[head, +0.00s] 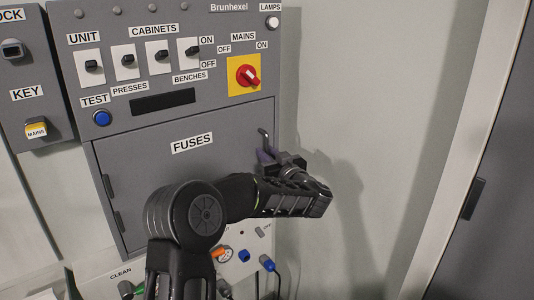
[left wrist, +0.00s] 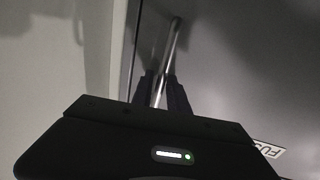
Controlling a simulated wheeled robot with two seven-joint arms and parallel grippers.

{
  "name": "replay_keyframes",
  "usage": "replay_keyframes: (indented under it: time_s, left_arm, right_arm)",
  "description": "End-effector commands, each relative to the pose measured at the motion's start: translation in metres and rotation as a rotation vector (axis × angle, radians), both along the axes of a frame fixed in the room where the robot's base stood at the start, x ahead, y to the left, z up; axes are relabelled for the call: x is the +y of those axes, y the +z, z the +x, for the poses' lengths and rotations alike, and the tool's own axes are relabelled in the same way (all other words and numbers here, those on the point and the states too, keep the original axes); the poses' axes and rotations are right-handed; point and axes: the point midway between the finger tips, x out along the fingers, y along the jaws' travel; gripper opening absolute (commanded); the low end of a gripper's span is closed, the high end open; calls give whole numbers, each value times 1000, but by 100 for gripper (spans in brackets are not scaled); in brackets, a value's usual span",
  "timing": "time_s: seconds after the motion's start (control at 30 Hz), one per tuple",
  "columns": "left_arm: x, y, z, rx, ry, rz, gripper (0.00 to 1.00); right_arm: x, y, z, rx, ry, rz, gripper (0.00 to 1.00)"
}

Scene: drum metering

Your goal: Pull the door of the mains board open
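The mains board's grey door (head: 165,185), labelled FUSES, is closed in its frame in the head view, with hinges on its left edge. Its thin metal handle (head: 263,136) stands upright near the right edge. My left gripper (head: 265,156) is at the handle's lower part. In the left wrist view, the handle (left wrist: 173,40) runs down between the two dark fingers (left wrist: 163,92), which are close on either side and look shut on it. The handle's lower end is hidden by the gripper. My right gripper is in neither view.
Above the door are a red mains switch (head: 248,76) on a yellow plate, a row of cabinet switches and a blue test button (head: 102,118). A key box (head: 36,130) is at left. Sockets and plugs (head: 243,256) sit below. The wall at right is bare up to a door frame.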

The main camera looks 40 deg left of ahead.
Motion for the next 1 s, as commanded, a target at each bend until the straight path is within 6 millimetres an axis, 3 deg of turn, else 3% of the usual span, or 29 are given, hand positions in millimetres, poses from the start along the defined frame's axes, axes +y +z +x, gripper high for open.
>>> replay_keyframes:
  time_s: [0.1, 0.33, 1.0]
  left_arm:
    - [0, 0, 0, 0, 0, 0, 19]
    - [0, 0, 0, 0, 0, 0, 0]
    - [-1, 0, 0, 0, 0, 0, 0]
  right_arm:
    - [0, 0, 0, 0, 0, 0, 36]
    - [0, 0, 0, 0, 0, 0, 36]
    - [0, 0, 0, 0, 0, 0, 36]
